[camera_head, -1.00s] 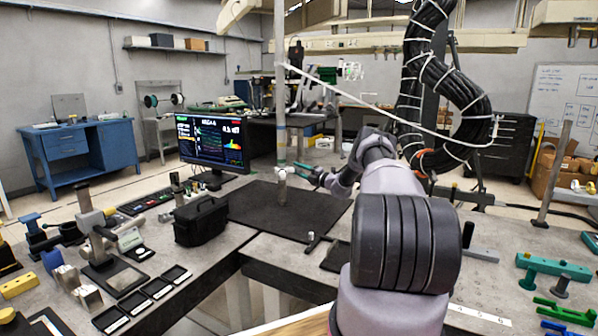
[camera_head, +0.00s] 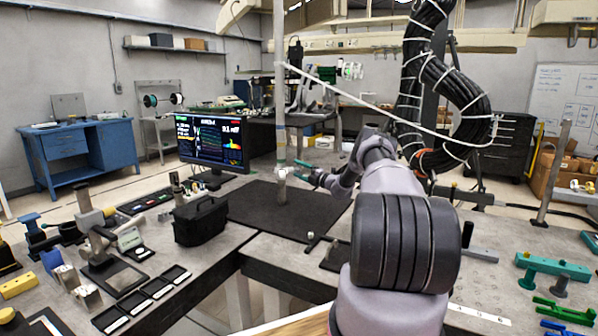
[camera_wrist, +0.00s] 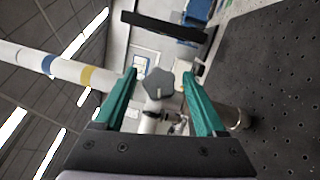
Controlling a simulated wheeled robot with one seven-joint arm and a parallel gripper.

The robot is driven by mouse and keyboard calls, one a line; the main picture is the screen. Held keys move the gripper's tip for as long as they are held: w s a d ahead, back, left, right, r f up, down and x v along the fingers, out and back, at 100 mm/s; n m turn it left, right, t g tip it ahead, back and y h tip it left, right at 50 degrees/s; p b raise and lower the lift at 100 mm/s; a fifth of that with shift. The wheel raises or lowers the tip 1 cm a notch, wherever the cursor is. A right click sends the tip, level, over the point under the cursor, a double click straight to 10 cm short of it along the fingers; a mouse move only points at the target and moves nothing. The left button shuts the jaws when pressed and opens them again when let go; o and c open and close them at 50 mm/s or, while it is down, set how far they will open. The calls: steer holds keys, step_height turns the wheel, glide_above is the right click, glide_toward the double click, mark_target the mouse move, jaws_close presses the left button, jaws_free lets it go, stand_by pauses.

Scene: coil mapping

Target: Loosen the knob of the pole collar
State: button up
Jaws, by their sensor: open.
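The pole (camera_head: 280,90) stands upright on the black breadboard (camera_head: 255,212) in the head view, with the white collar (camera_head: 281,173) low on it. In the wrist view the pole (camera_wrist: 35,62) runs sideways with blue and yellow bands. The dark, lobed knob (camera_wrist: 158,83) of the collar faces the wrist camera. My gripper (camera_wrist: 158,75) is open, with one teal finger on each side of the knob. Gaps show between the fingers and the knob; I cannot tell how far the fingertips reach past it. In the head view my gripper (camera_head: 308,174) is small, just right of the collar.
A monitor (camera_head: 213,140) and a black bag (camera_head: 201,220) stand left of the breadboard. A small black T-shaped tool (camera_head: 312,240) lies at the bench front. A white rod (camera_head: 370,102) slants from the pole to the right, above my arm. The breadboard around the pole looks clear.

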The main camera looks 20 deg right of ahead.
steer(key=v, duration=1)
steer(key=shift+s, duration=0.3)
steer(key=shift+d, duration=0.15)
steer(key=a+f+n+g+h, duration=0.1)
steer(key=a+f+n+g, duration=0.3)
steer(key=a+n+g, duration=0.8)
steer(key=w+d+r+n+h, duration=0.25)
steer(key=r+n+h, duration=0.25)
steer(key=r+n, duration=0.25)
steer(key=w+d+r+n+h, duration=0.1)
steer(key=d+r+n+h, duration=0.2)
steer(key=r+n+h, duration=0.45)
steer(key=w+f, duration=0.1)
steer(key=f, duration=0.1)
steer(key=w+f+m+y, duration=0.1)
steer(key=w+f, duration=0.1)
steer(key=f, duration=0.1)
steer(key=w+d+f+y, duration=0.1)
steer(key=w+f, duration=0.1)
steer(key=shift+f+m+t, duration=0.3)
steer(key=shift+f+m, duration=0.05)
steer(key=shift+m, duration=0.05)
